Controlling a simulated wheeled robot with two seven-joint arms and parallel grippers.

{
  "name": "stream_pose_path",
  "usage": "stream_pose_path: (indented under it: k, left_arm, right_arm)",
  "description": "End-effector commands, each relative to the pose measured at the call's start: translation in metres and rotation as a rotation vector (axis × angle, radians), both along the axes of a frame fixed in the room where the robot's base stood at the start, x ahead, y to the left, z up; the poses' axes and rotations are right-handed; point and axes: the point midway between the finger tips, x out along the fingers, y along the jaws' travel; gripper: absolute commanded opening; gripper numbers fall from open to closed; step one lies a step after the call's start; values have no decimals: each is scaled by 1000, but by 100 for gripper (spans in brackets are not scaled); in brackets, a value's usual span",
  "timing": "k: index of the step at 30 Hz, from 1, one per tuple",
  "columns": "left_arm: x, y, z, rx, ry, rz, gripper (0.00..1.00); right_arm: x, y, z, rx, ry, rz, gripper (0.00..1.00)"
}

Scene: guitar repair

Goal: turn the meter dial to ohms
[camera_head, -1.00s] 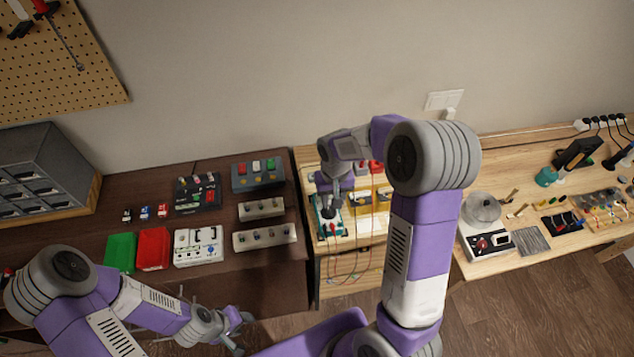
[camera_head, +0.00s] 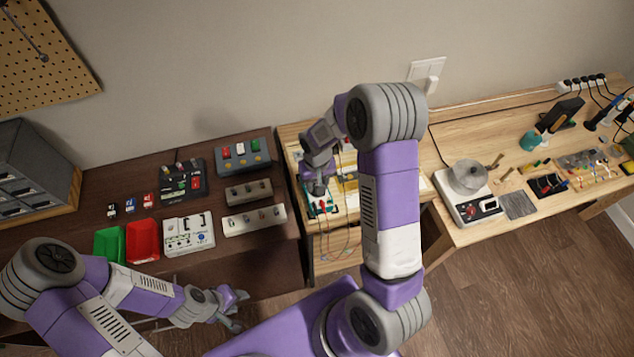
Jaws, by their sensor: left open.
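The meter (camera_head: 323,209) is a small teal-edged box with red leads on the narrow light-wood bench section in the middle. My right gripper (camera_head: 318,190) points down at it from above and hides its upper part. The dial cannot be made out, nor whether the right fingers touch it or are open. My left gripper (camera_head: 236,311) is open and empty, low in the picture in front of the dark bench, well away from the meter.
The dark bench holds a green bin (camera_head: 109,245), a red bin (camera_head: 142,241), a white panel box (camera_head: 189,236) and several socket blocks. Red leads hang over the middle bench's front.

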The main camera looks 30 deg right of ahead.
Motion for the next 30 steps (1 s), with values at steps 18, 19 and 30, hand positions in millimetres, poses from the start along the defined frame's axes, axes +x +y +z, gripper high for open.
stream_pose_path:
  k: [18,19,30]
  left_arm:
    - [0,0,-1,0,0,0,43]
    - [0,0,-1,0,0,0,43]
    - [0,0,-7,0,0,0,43]
  right_arm:
    - [0,0,0,0,0,12,0]
    - [0,0,0,0,0,19,0]
    - [0,1,0,0,-1,222,0]
